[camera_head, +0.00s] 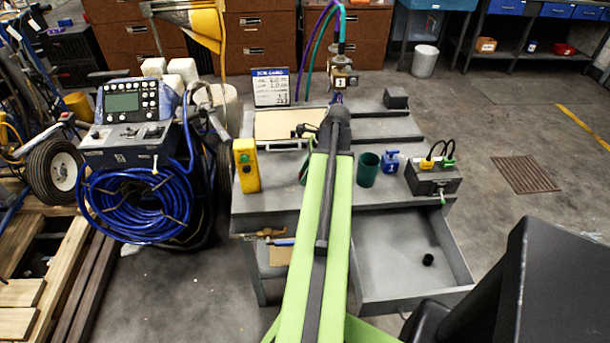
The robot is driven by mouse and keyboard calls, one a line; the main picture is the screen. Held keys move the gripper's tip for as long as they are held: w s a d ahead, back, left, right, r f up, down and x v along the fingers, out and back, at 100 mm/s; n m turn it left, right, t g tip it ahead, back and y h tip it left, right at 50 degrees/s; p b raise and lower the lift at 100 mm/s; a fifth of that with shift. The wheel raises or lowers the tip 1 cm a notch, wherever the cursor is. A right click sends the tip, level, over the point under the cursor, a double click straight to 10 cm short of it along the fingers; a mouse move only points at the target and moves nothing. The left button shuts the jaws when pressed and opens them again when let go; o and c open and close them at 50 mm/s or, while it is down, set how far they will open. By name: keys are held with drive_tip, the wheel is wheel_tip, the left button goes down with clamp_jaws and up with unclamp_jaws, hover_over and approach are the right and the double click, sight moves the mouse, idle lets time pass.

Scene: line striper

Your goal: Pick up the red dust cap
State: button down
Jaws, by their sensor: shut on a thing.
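My light green arm (318,230) reaches forward over the grey workbench (275,200) and ends in view at a dark joint (337,120). My gripper cannot be made out; the arm seems to hide it. A small black piece (304,130) shows just left of the joint, and I cannot tell what it is. I cannot make out the red dust cap anywhere; a small reddish and green edge (303,170) shows beside the arm, too small to identify.
On the bench stand a yellow device (246,165), a dark green cup (367,170), a blue item (390,162) and a dark box with cables (433,178). An open drawer (395,285) holds a black piece (428,259). A hose machine (130,150) stands left.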

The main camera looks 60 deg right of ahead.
drive_tip(key=p+v, duration=0.2)
drive_tip(key=v, duration=0.1)
drive_tip(key=shift+w+d+r, duration=0.2)
drive_tip(key=shift+w+r, duration=0.1)
drive_tip(key=shift+r, duration=0.15)
drive_tip(key=s+d+r+p, duration=0.5)
drive_tip(key=d+p, duration=0.1)
drive_tip(key=d, duration=0.3)
drive_tip(key=shift+r, duration=0.3)
drive_tip(key=shift+d, duration=0.1)
